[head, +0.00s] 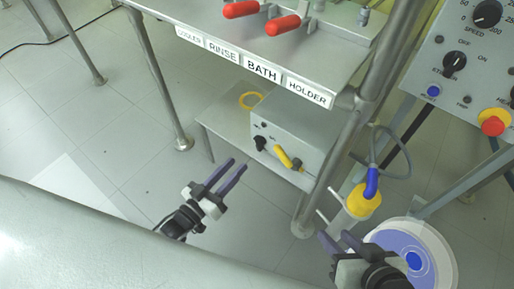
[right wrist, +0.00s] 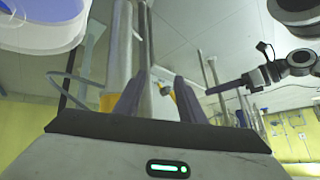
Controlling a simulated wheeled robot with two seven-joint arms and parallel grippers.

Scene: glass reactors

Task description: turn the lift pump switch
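A grey pump box (head: 290,135) sits on a low shelf under the labelled bench. Its front face carries a black knob (head: 260,143) and a yellow hose fitting (head: 287,157); the lettering there is too small to read. My left gripper (head: 239,164) is open and empty, in front of and below the knob, apart from the box. It also shows in the right wrist view (right wrist: 228,88).
The bench (head: 185,20) above has red handles (head: 241,9) and labels reading RINSE, BATH and HOLDER. A steel post (head: 345,150) stands right of the box. A control panel (head: 470,60) with knobs and a red button is at the right. A round blue-and-white container (head: 440,262) stands below it.

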